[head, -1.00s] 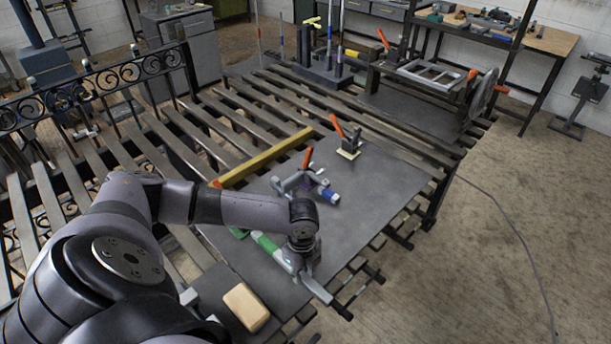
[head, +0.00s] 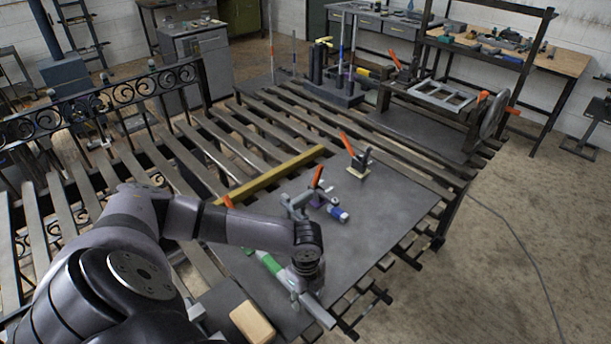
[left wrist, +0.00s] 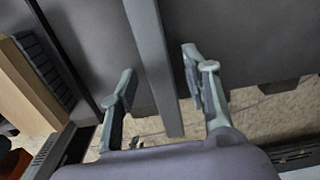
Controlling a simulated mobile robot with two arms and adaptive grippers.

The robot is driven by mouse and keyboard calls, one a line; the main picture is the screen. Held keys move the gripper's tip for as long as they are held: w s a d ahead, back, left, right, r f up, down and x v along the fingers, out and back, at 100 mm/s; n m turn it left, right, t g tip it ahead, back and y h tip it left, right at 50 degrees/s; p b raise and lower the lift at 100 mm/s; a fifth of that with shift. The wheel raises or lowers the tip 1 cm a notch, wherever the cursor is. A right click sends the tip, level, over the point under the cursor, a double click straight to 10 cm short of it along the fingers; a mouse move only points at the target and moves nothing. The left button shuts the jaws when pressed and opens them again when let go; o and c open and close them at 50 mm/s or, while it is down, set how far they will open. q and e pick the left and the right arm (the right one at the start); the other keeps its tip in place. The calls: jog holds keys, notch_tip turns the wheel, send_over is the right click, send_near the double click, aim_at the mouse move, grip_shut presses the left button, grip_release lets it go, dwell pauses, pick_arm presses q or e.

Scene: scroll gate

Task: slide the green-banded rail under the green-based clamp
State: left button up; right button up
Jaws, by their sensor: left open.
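The green-banded rail (head: 318,310) is a grey bar with a green band (head: 268,263), lying on the dark plate at the near side of the table. In the left wrist view, the open fingers of my left gripper (left wrist: 165,80) stand on either side of the grey rail (left wrist: 150,50), with gaps visible. The green-based clamp is mostly hidden behind my left arm; an orange handle tip (head: 228,201) and a bit of green (head: 248,251) show. My right gripper is not in view.
A purple-based clamp (head: 298,203) with a blue-banded rail (head: 338,214) and a yellow-based clamp (head: 359,164) stand farther back on the plate. A tan block (head: 252,322) sits near the front.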

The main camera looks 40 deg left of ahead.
pick_arm(q)
notch_tip(320, 180, up, 12)
dwell(0.7)
